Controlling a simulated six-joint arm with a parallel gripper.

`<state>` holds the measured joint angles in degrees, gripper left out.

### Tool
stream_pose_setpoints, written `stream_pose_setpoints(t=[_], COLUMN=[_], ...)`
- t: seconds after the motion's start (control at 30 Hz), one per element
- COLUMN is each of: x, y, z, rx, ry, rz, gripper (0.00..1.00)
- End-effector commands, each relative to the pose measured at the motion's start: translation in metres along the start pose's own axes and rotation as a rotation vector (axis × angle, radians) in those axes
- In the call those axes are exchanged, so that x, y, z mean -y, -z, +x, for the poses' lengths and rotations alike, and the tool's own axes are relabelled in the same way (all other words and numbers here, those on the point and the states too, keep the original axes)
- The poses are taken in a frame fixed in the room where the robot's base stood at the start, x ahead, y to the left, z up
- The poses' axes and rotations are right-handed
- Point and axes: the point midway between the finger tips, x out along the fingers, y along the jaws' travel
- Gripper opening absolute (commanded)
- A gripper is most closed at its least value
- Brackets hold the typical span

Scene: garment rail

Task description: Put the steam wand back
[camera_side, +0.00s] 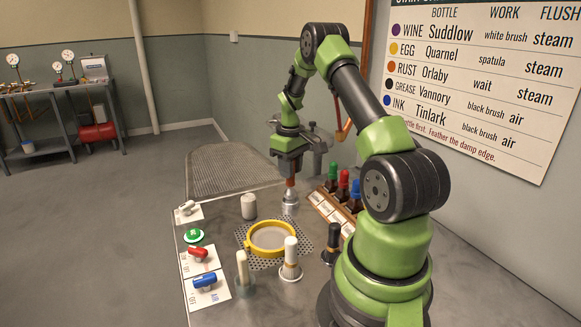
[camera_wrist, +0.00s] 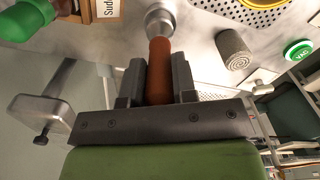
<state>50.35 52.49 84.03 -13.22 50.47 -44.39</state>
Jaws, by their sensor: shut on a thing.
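The steam wand shows an orange-brown handle (camera_wrist: 159,72) between my jaws in the wrist view, with a silver metal end (camera_wrist: 158,20) beyond the fingertips. My gripper (camera_wrist: 157,62) is shut on the handle. In the side view my gripper (camera_side: 290,177) points down over the far part of the bench, and the wand's metal end (camera_side: 290,201) is low below it. I cannot tell whether that end touches the bench or sits in a holder. An orange-red item (camera_side: 344,127) shows by the wall behind my arm; I cannot tell what it is.
A grey roll (camera_side: 249,207) stands left of the wand. A yellow hoop (camera_side: 271,238) lies in front on a perforated plate. Bottles with green (camera_side: 332,171), red and blue caps stand right. White (camera_side: 290,260) and black (camera_side: 331,244) brushes stand nearer. A mesh board (camera_side: 230,178) lies behind.

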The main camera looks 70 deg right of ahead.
Motion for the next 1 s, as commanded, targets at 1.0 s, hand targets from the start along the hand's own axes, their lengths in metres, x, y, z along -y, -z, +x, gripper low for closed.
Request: stream_pose_setpoints(t=[1.0], x=[0.0], y=[0.0], z=[0.013], rx=[0.0], ry=[0.0], rz=[0.0], gripper=[0.0])
